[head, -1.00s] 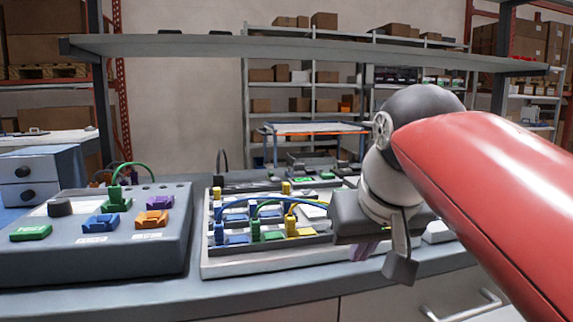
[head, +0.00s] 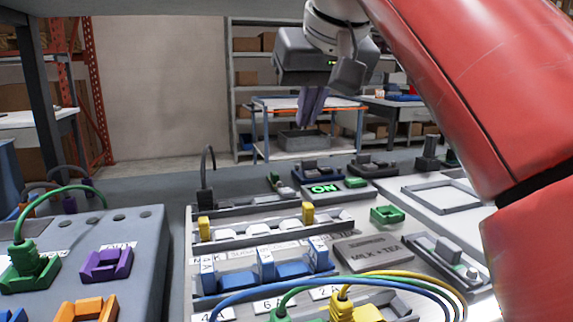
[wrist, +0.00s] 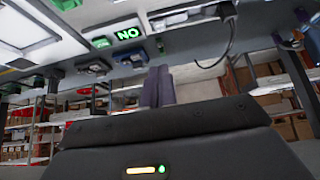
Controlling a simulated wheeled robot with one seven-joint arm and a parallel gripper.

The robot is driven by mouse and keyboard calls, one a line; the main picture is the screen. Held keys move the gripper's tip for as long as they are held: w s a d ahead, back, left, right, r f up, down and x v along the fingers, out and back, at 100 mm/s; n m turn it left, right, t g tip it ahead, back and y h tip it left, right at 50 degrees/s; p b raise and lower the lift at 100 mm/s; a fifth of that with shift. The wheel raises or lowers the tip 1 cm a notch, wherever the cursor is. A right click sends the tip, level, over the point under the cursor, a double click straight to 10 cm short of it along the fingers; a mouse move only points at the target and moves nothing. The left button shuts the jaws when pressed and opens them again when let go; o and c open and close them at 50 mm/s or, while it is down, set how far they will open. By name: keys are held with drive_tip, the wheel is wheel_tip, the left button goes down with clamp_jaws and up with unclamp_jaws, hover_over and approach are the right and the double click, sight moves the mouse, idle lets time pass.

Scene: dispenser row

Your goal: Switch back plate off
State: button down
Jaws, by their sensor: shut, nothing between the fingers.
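A dark plate with a lit green "ON" sign (head: 324,188) lies at the back of the panel. A smaller green label (head: 356,182) is just right of it. Behind it is a dark block with a grey rocker-like top (head: 316,166), and a similar block (head: 372,163) is to its right. My gripper (head: 312,105) is shut and empty, pointing down above and behind the sign, apart from everything. In the wrist view, upside down, the sign (wrist: 128,35) shows beyond my fingers (wrist: 157,86). I cannot tell which block is the back plate's switch.
Blue, green and yellow cables (head: 350,282) arch over the front of the panel. A milk-and-tea plate (head: 372,252), a green socket (head: 387,215) and a grey slider fixture (head: 447,258) are to the right. A console with a purple connector (head: 106,264) stands left. A shelf edge (head: 190,8) runs overhead.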

idle(0.4)
hover_over(292, 192)
drive_tip(key=s, duration=0.1)
wheel_tip(292, 192, down, 7)
drive_tip(key=f, duration=0.3)
drive_tip(key=shift+s+d+f+b, duration=0.2)
drive_tip(key=shift+d+f+b, duration=0.05)
drive_tip(key=shift+f+b, duration=0.15)
drive_tip(key=shift+f, duration=0.6)
drive_tip(key=shift+f, duration=0.1)
drive_tip(key=f+b, duration=0.1)
drive_tip(key=b, duration=0.1)
drive_tip(key=t+b, duration=0.1)
drive_tip(key=b, duration=0.1)
drive_tip(key=shift+s+d+f, duration=0.1)
drive_tip(key=shift+s+f, duration=0.2)
drive_tip(key=shift+f, duration=0.05)
drive_tip(key=shift+r+t+b, duration=0.1)
drive_tip(key=shift+t+b, duration=0.2)
drive_tip(key=shift+b, duration=0.25)
drive_tip(key=shift+r+p, duration=0.3)
drive_tip(key=shift+p, duration=0.1)
drive_tip(key=shift+r, duration=0.1)
